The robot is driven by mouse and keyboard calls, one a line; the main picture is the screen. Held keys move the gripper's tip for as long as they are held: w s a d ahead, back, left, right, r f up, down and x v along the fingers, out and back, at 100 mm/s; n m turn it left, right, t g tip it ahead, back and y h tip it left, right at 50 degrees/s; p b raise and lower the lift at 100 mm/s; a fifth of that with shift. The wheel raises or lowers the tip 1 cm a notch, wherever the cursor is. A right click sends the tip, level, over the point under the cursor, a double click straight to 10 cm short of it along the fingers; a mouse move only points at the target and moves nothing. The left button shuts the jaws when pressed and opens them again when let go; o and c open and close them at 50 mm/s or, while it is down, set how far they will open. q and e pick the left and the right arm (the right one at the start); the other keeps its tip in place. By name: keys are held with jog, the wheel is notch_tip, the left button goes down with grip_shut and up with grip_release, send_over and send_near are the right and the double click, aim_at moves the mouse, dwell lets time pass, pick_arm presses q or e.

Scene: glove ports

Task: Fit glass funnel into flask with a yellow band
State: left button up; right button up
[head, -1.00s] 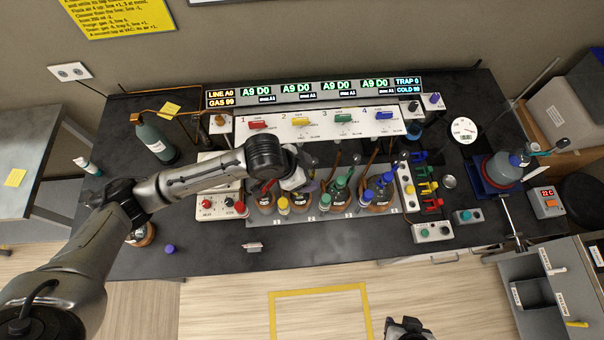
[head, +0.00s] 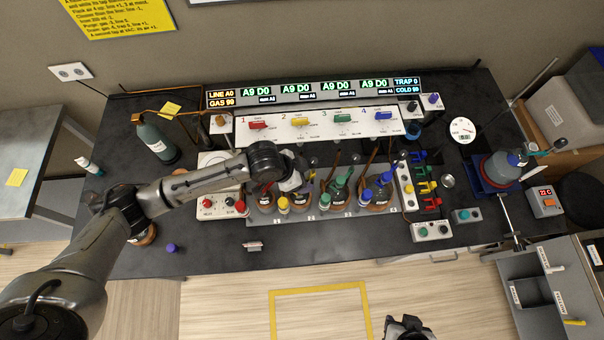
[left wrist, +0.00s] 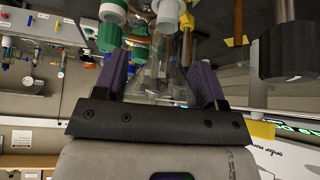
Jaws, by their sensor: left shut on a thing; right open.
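My left gripper (head: 298,186) is over the row of flasks on the bench, above the second one. In the left wrist view its purple fingers (left wrist: 162,84) are shut on the clear glass funnel (left wrist: 158,88). The funnel is hard to make out in the head view. The flask with a yellow band (head: 300,205) stands second from the left in the grey rack, partly hidden by the gripper. I cannot tell whether the funnel touches its neck. My right gripper (head: 408,330) is at the bottom edge, open and away from the bench.
Flasks with red (head: 265,201), green (head: 336,195) and blue (head: 377,192) marks stand close beside it. The valve panel (head: 318,125) rises behind. A control box (head: 222,206) is left of the rack. The front bench strip is mostly clear.

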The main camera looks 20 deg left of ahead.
pick_arm(q)
jog(key=shift+f, duration=0.25)
jog(key=shift+f, duration=0.35)
jog(key=o, duration=0.9)
jog(key=shift+r, duration=0.55)
jog(key=v, duration=1.2)
jog(key=shift+r+b, duration=0.1)
jog(key=shift+b, duration=0.25)
